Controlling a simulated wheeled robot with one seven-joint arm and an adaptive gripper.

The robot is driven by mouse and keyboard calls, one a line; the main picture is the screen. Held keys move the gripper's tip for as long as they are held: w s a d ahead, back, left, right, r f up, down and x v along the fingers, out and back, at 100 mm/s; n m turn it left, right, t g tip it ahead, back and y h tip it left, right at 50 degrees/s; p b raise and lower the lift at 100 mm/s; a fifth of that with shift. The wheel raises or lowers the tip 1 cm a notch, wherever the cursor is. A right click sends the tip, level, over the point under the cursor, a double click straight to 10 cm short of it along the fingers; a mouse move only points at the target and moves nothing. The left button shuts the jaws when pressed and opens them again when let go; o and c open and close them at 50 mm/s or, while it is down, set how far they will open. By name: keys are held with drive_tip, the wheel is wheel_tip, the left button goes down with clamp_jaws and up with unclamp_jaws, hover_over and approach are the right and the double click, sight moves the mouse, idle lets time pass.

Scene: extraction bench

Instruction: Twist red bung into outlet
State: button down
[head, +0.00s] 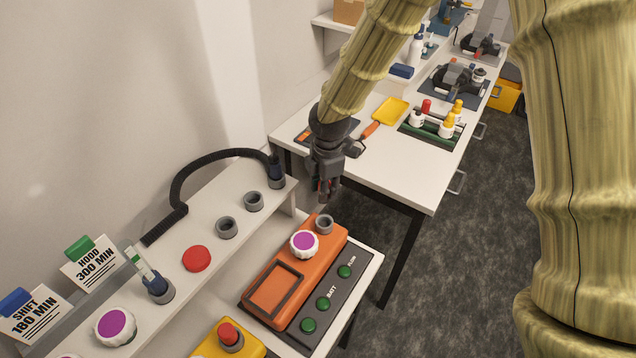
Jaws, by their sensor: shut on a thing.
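My gripper (327,190) hangs fingers-down in the middle of the head view, above the far end of an orange device. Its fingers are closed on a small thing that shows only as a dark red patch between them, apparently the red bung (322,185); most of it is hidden. Just below the fingertips, a grey round outlet (324,225) with a dark opening stands on the orange device (319,258). The held thing appears above this outlet and apart from it. Two more open grey sockets (226,228) (253,202) sit on the white ledge.
A white knob with a purple top (304,244) stands beside the outlet. A red disc (196,259), a hose (184,180) and a holder with a tube (158,290) are on the ledge. A yellow box with a red knob (228,334) is nearer. A white bench (395,180) stands behind.

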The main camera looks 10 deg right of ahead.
drive_tip(key=s, duration=0.9)
drive_tip(key=shift+n+g, duration=0.3)
drive_tip(key=shift+g, duration=0.3)
drive_tip(key=w+f, duration=0.1)
drive_tip(key=w, duration=0.1)
drive_tip(key=w+f, duration=0.1)
drive_tip(key=w, duration=0.1)
drive_tip(key=w+f, duration=0.1)
drive_tip(key=shift+w+a+f+p, duration=0.1)
drive_tip(key=shift+w+a+p, duration=0.2)
drive_tip(key=shift+w+a, duration=0.1)
drive_tip(key=s, duration=0.3)
drive_tip(key=shift+s+a+r+p, duration=0.1)
drive_tip(key=shift+r+p, duration=0.1)
drive_tip(key=shift+p, duration=0.1)
drive_tip(key=shift+s+a+r, duration=0.1)
drive_tip(key=shift+s+r, duration=0.05)
drive_tip(key=shift+s, duration=0.9)
drive_tip(key=shift+s+r+p, duration=0.25)
drive_tip(key=shift+s+p, duration=0.05)
drive_tip(key=shift+p, duration=0.05)
